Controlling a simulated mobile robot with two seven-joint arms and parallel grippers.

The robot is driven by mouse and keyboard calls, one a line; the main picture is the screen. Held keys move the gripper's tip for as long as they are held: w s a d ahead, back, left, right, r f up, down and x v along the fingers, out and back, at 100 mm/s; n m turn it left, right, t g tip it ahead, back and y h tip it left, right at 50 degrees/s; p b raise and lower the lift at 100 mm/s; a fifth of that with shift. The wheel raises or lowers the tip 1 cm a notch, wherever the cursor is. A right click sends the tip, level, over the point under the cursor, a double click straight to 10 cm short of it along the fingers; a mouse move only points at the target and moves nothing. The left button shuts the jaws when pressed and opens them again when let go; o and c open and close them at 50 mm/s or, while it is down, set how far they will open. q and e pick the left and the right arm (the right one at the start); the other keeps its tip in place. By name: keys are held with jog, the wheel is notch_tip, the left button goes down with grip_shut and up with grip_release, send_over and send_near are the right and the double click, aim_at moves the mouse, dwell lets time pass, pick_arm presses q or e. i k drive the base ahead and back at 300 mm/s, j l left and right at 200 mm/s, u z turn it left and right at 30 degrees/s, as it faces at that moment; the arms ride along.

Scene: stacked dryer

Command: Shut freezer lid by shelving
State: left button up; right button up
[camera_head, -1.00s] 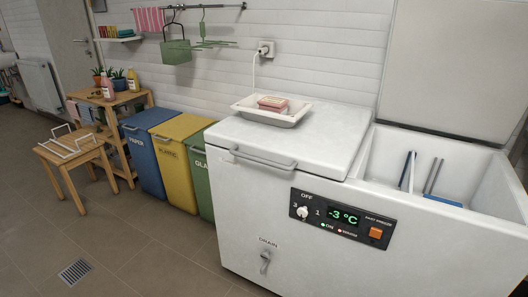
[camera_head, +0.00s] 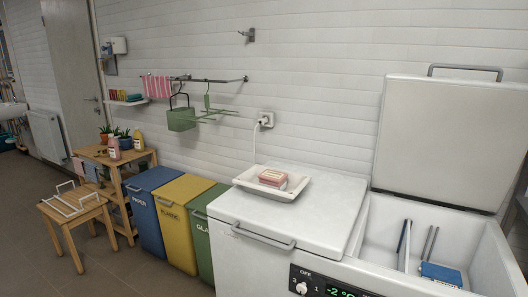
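A white chest freezer (camera_head: 245,262) stands at the lower right. Its left lid (camera_head: 310,215) is down and shut, with a grey handle along its front edge. Its right lid (camera_head: 445,140) stands raised against the wall, with a grey handle (camera_head: 465,70) at its top. Under the raised lid the compartment is open, and a blue item (camera_head: 440,273) and thin upright pieces show inside. A wooden shelving unit (camera_head: 130,185) with bottles and plants stands at the left by the wall, away from the freezer. Neither gripper is in view.
A white tray (camera_head: 250,184) with boxes sits on the shut left lid. Blue (camera_head: 150,220), yellow (camera_head: 180,235) and green (camera_head: 203,250) bins stand left of the freezer. A wooden stool (camera_head: 75,225) stands before the shelving. Floor at lower left is free.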

aim_at(463, 142)
jog(key=i+l+u, duration=0.1)
jog(key=l+u, duration=0.15)
jog(key=l, duration=0.35)
jog(key=l+u, duration=0.25)
jog(key=l, duration=0.4)
